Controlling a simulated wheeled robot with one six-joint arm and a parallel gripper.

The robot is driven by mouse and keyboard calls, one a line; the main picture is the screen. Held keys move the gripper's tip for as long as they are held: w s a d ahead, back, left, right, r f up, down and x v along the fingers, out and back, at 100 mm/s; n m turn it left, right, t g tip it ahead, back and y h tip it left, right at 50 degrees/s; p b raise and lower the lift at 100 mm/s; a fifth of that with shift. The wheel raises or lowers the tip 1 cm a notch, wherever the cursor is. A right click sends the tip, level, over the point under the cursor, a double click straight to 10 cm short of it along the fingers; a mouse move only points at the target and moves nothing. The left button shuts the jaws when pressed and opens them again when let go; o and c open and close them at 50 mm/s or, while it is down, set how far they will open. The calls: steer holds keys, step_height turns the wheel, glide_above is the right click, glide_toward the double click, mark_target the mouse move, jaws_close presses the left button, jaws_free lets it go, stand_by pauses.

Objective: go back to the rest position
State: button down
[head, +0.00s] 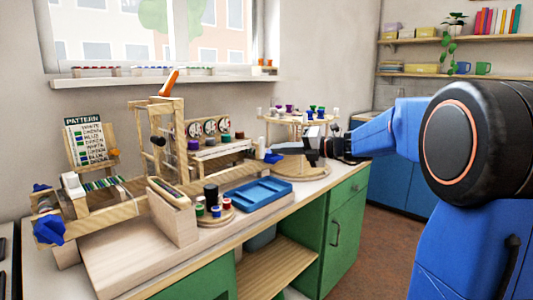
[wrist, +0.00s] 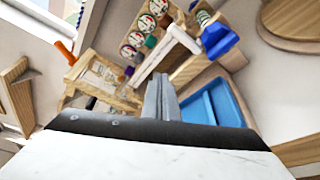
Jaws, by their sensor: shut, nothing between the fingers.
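My gripper (head: 284,149) is stretched out over the workbench in the head view, in front of the round wooden stand and above the right end of the bench. In the wrist view its two grey fingers (wrist: 160,92) lie together with nothing between them. The fingers appear clear of the things below. A blue piece (head: 272,157) shows just under the fingertips in the head view. It looks like the blue piece (wrist: 219,38) beside a white bar in the wrist view. No rest position is marked in either view.
A blue tray (head: 258,192) lies on the bench, with a round spool holder (head: 215,216) at its left. A tall wooden frame (head: 163,140), a pattern board (head: 88,140) and a tiered round stand (head: 298,170) rise from the bench. Open floor (head: 385,235) lies right of the green cabinet.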

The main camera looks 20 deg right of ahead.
steer(key=s+a+f+n+g+h, duration=0.1)
steer(key=s+a+f+n+g, duration=0.2)
steer(key=s+n, duration=0.35)
steer(key=s+a+f+n+g+h, duration=0.1)
steer(key=s+a+f+n+h, duration=0.15)
steer(key=s+f+n, duration=0.4)
steer(key=s+a+f+n+g+h, duration=0.1)
steer(key=s+a+f+n, duration=0.15)
steer(key=s+n, duration=0.45)
steer(key=s+d+f+n+h, duration=0.2)
steer(key=s+f+n, duration=0.2)
steer(key=s+n, duration=0.2)
steer(key=s+d+f+n+h, duration=0.3)
steer(key=s+n, duration=0.3)
steer(key=s, duration=0.3)
steer(key=s+d+f+n+g+h, duration=0.1)
steer(key=s+d+f+n+h, duration=0.1)
steer(key=s+f+n, duration=0.2)
steer(key=s+n, duration=0.3)
steer(key=shift+s+d+f, duration=0.2)
steer(key=shift+d+f, duration=0.1)
steer(key=shift+d, duration=0.05)
